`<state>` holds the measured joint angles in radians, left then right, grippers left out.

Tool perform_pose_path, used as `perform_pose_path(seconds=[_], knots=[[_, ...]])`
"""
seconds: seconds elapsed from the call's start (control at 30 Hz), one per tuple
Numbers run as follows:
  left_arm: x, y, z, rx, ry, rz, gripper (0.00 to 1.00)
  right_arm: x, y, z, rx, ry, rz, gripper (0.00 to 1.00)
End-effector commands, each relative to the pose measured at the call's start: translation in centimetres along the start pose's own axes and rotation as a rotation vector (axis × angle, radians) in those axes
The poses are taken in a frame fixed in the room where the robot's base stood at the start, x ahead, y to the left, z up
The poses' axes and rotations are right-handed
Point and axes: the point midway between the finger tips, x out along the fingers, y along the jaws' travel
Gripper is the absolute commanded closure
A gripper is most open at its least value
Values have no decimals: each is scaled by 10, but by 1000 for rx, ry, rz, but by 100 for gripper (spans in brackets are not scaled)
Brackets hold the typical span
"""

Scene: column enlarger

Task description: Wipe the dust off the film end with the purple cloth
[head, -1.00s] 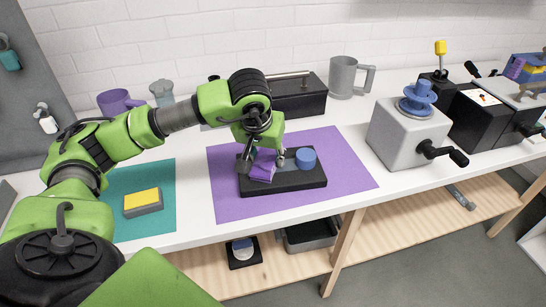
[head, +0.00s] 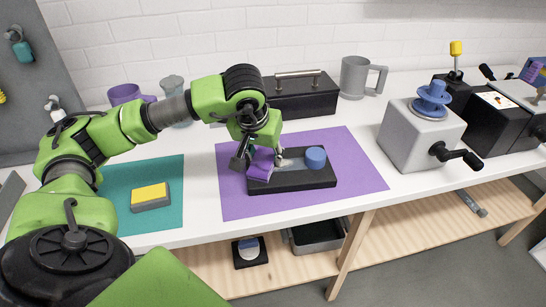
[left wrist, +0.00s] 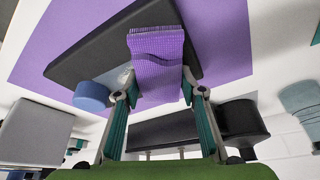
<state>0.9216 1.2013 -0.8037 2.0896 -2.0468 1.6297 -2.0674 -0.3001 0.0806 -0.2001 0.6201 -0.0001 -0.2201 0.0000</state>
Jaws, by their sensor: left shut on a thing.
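The purple cloth (head: 261,163) is held by my left gripper (head: 258,152), which is shut on it. In the left wrist view the cloth (left wrist: 157,60) lies between the fingers of the gripper (left wrist: 160,98) and reaches over the black block (left wrist: 85,50). In the head view the black block (head: 291,183) lies on the purple mat. A thin pale strip (head: 287,162), apparently the film end, shows on the block between the cloth and a blue cylinder (head: 316,157). The cloth and gripper hide part of it; dust is too small to make out. My right gripper is not seen.
The purple mat (head: 358,180) has free room around the block. A yellow-topped sponge (head: 151,197) lies on a teal mat (head: 164,168) at left. Behind are a black box (head: 305,100) and a grey mug (head: 357,77). A grey crank box (head: 420,135) stands at right.

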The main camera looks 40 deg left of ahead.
Motion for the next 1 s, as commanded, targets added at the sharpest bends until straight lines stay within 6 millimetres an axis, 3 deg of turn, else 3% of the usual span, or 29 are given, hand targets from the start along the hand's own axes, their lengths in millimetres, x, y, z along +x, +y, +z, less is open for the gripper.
perform_pose_path(seconds=[0.63,1.0], knots=[[-1,-5,2,1,0,0,94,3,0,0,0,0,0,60],[3,22,-9,1,0,3,94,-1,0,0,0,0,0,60]])
